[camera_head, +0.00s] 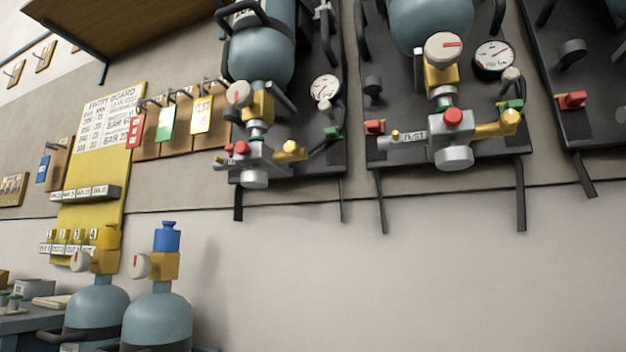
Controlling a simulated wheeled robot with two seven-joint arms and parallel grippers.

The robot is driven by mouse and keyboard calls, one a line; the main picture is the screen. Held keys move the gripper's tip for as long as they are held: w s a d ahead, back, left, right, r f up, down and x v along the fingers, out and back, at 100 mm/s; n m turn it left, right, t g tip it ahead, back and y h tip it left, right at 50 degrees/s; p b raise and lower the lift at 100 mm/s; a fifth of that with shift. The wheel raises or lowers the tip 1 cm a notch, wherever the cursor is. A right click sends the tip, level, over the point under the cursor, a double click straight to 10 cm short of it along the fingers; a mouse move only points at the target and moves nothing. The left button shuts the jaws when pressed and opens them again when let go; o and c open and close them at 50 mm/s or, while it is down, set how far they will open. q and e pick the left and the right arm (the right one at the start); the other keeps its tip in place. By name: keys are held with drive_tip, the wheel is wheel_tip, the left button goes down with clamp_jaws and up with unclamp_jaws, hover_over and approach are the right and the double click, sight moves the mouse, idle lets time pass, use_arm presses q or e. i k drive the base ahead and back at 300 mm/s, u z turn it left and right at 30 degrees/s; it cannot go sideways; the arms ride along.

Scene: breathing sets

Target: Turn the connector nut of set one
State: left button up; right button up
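Two breathing sets hang upside down in full or near-full view on dark backplates on the wall. The left set has a blue-grey cylinder (262,55), a brass valve (260,103) with a white handwheel (239,94), and a silver connector (257,130) joining it to a grey manifold (256,160). The middle set has a similar cylinder (430,22), brass valve (436,80) and silver connector (445,98) above its manifold (454,156). No readable number marks which is set one. Neither of my grippers is in view.
A third backplate (590,70) is cut off at the right. An entry board (112,120) with hanging tags is at the left. Two free-standing cylinders (158,320) stand at lower left beside a bench (30,322). The wall below the sets is clear.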

sight(254, 179)
drive_tip(key=z, duration=1.55)
drive_tip(key=k, duration=0.75)
drive_tip(key=u, duration=1.1)
drive_tip(key=i, duration=0.5)
